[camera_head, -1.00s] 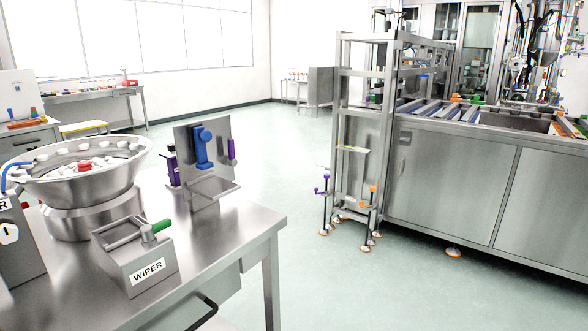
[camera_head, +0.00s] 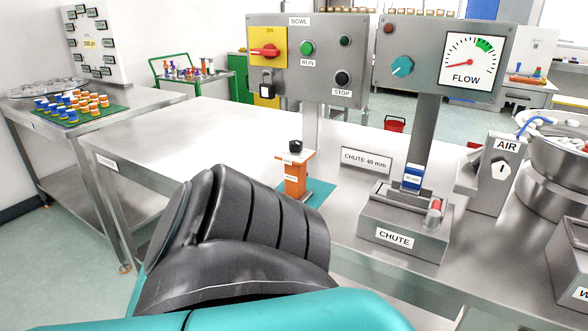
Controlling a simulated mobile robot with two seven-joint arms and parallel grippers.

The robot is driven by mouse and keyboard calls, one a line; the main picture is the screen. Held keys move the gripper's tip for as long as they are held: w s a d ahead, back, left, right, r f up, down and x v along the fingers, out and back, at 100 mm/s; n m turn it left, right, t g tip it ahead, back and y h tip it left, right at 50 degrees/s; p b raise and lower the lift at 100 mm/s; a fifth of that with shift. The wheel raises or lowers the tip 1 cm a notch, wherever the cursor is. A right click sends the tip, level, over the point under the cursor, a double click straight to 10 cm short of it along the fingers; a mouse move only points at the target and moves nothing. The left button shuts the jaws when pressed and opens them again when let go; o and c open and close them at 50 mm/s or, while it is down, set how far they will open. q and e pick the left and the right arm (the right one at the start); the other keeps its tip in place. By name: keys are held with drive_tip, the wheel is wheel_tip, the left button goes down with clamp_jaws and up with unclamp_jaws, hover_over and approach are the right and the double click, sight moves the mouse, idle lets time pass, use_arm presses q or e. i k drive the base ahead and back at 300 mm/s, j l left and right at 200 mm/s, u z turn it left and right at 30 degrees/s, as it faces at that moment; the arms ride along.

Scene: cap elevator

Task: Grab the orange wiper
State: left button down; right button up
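An upright orange piece (camera_head: 296,181) with a pale label and a black knob on top stands on a teal mat on the steel bench, left of the middle. It may be the orange wiper; its label is too small to read. A grey box (camera_head: 578,258) at the right edge has a label starting with "W", cut off by the frame. My arm, teal with a black ribbed part, fills the lower middle and covers the bench front just below the orange piece. Neither gripper's fingers are in view.
A control panel (camera_head: 307,84) and a flow gauge (camera_head: 468,60) rise behind the bench. A CHUTE box (camera_head: 402,240) with a blue block, an AIR unit (camera_head: 490,172) and a steel bowl (camera_head: 560,160) stand right. The white bench top left of the orange piece is clear.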

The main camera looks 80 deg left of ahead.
sight(296, 174)
drive_tip(key=u, duration=2.5)
